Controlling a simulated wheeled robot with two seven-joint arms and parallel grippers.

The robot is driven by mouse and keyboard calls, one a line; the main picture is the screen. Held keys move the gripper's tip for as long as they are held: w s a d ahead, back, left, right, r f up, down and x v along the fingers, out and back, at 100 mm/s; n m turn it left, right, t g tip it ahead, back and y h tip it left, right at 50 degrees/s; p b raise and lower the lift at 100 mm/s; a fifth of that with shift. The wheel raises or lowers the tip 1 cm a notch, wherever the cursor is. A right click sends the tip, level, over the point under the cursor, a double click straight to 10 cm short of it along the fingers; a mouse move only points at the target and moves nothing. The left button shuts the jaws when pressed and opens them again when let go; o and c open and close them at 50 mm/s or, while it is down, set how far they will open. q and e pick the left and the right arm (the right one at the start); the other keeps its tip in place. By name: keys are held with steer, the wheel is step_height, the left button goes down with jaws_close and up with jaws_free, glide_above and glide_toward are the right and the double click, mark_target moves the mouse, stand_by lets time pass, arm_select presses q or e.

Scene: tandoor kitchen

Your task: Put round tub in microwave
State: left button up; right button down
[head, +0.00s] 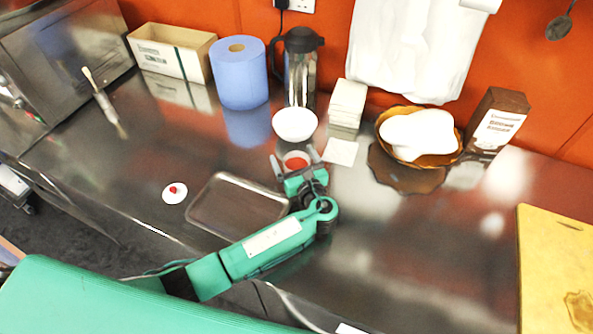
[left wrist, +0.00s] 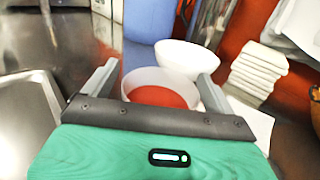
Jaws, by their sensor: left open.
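The round tub (head: 296,160) is a small white tub with red contents, standing on the steel counter. In the left wrist view the tub (left wrist: 160,94) sits between the fingers of my left gripper (left wrist: 158,72). In the head view my left gripper (head: 293,157) is open around the tub, one finger on each side. I cannot tell whether either finger touches it. A steel box-shaped appliance (head: 72,50), which may be the microwave, stands at the upper left; its door state is unclear. My right gripper is not in view.
A white bowl (head: 295,124) stands just behind the tub, with a jug (head: 300,70) and blue roll (head: 240,75) beyond. A shallow metal tray (head: 237,207) lies left of my gripper. A white stack (head: 347,101) is behind right. The counter's right middle is clear.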

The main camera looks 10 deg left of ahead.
arm_select(q)
steer(key=shift+c, duration=0.4)
steer(key=c, duration=1.1)
steer(key=shift+c, duration=0.8)
steer(key=shift+r, duration=0.15)
